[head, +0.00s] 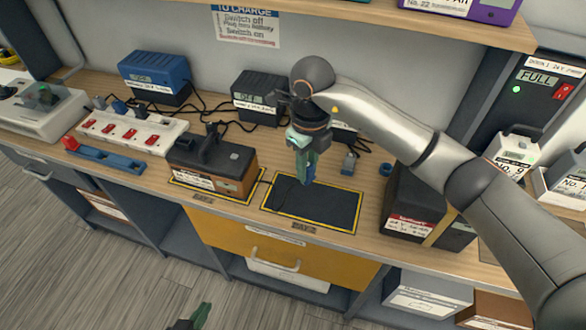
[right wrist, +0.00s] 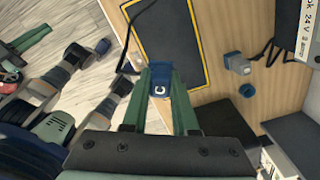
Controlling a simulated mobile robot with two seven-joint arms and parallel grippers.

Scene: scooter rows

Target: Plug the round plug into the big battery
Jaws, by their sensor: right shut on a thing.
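My right gripper (head: 306,175) points down above the back edge of an empty black mat. It is shut on a blue plug (right wrist: 160,84), which shows between the green fingers in the right wrist view; a dark cord seems to run from it. A large black battery (head: 400,200) with a red and white label stands right of the mat. A smaller brown and black battery (head: 235,176) stands on the left mat. Which sockets they have is hard to see. My left gripper (head: 200,316) shows only partly at the bottom edge, away from the bench.
The black mat (head: 290,205) has a yellow border. A grey-blue connector (head: 348,162) and a blue ring (head: 385,169) stand behind it. Blue (head: 155,75) and black (head: 258,95) chargers with cords, and a white power strip (head: 130,130), occupy the back left.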

